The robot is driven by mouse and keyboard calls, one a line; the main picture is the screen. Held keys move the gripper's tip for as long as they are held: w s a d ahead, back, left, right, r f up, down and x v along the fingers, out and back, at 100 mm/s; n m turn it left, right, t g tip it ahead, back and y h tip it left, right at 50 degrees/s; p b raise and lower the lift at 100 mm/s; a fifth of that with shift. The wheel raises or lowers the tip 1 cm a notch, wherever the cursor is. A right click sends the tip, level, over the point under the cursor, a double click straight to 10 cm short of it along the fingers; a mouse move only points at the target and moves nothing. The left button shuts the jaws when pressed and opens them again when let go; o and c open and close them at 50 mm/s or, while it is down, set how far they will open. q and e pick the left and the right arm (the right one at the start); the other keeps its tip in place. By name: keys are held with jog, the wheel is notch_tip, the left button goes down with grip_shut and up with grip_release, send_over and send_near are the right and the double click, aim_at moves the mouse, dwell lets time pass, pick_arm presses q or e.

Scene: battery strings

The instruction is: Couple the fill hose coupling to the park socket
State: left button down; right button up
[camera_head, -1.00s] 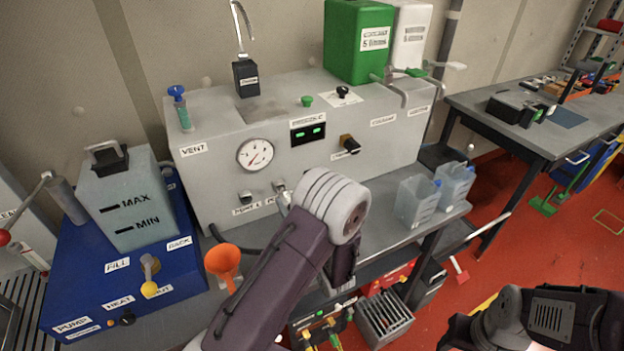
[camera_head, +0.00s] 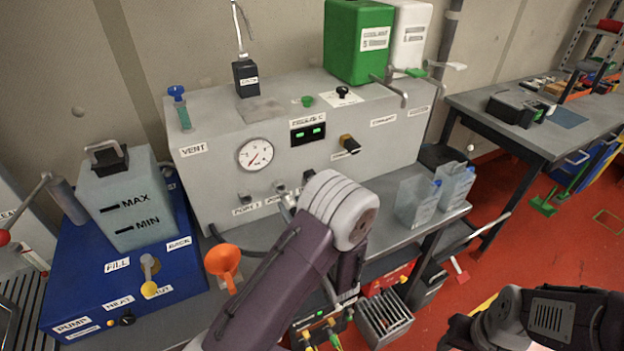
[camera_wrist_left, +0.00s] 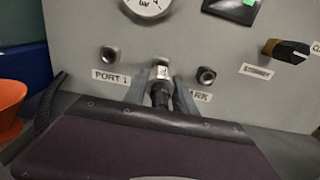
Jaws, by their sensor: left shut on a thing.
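My left gripper (camera_wrist_left: 160,92) is shut on the fill hose coupling (camera_wrist_left: 161,74), a black body with a silver front end. The coupling points at the grey panel, in front of the middle of three sockets. I cannot tell whether it touches that socket. The park socket (camera_wrist_left: 206,75) is the right one, above a label partly hidden by a finger. The socket over PORT 1 (camera_wrist_left: 110,55) is to the left. In the head view the wrist hides most of the left gripper. My right arm is at the lower right; its gripper's jaws are out of view.
A pressure gauge (camera_head: 255,154) and a black-and-brass valve handle (camera_head: 349,143) stick out from the panel above. An orange funnel (camera_head: 223,262) stands left of my left arm. Two clear containers (camera_head: 418,200) stand on the bench to the right.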

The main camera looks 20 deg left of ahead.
pick_arm(q)
jog(key=shift+v, duration=2.55)
